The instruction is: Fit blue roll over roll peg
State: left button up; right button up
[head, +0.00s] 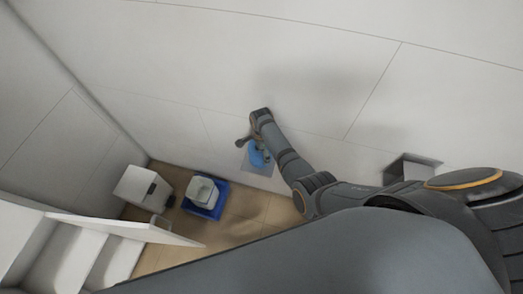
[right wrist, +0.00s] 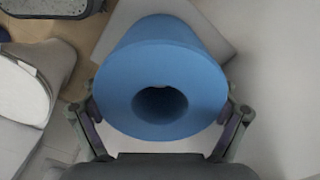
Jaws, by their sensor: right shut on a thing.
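The blue roll (head: 257,158) is a thick blue cylinder with a round hole through its middle. My right gripper (head: 253,146) is shut on it close to the white wall. In the right wrist view the roll (right wrist: 118,93) is seen end-on, with a gripper finger on each side and its dark hole facing the camera. A grey plate (head: 245,168) shows behind the roll, and its edge also shows in the right wrist view (right wrist: 215,25). The roll peg is not visible; I cannot tell whether it is inside the roll. My left gripper is out of view.
On the tan floor at lower left stand a white box (head: 137,187) and a blue bin (head: 215,210) holding a pale container (head: 201,190). A white shelf or panel (head: 130,229) is at bottom left. A grey box (head: 412,163) is at the right.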

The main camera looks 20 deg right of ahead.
jog(key=shift+f, duration=0.15)
jog(key=o, duration=1)
notch_tip(320, 180, up, 12)
dwell(0.5)
